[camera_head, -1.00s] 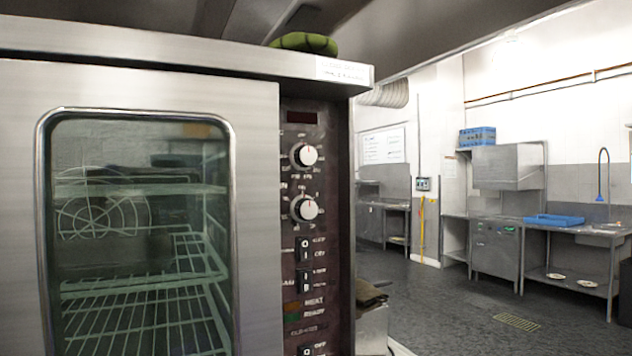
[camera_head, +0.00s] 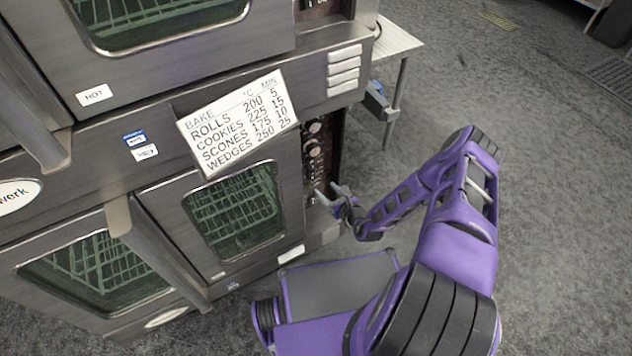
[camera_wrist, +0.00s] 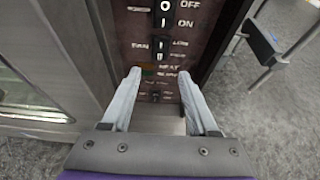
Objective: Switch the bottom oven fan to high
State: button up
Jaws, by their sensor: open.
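The bottom oven (camera_head: 170,215) is the lower steel oven, with its control panel (camera_head: 309,168) at the right of its door. In the wrist view the panel (camera_wrist: 205,30) carries a black fan switch (camera_wrist: 159,48) with FAN at its left and small labels at its right. Its position is too blurred to tell. An OFF/ON switch (camera_wrist: 165,12) is above it, and another small switch (camera_wrist: 155,97) is below. My gripper (camera_head: 326,196) is open and empty in front of the panel; its fingertips (camera_wrist: 159,74) appear just below the fan switch. Contact cannot be told.
A bake-times sign (camera_head: 238,120) hangs above the lower oven door. The upper oven (camera_head: 160,20) is above. Door handles (camera_head: 165,250) stick out at the left. A small steel table (camera_head: 400,45) stands at the right behind the oven. The floor at right is clear.

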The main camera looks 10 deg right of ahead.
aim_at(313, 178)
jog(key=b+x, duration=0.1)
jog(key=x, duration=0.7)
jog(key=shift+c, duration=0.2)
grip_shut()
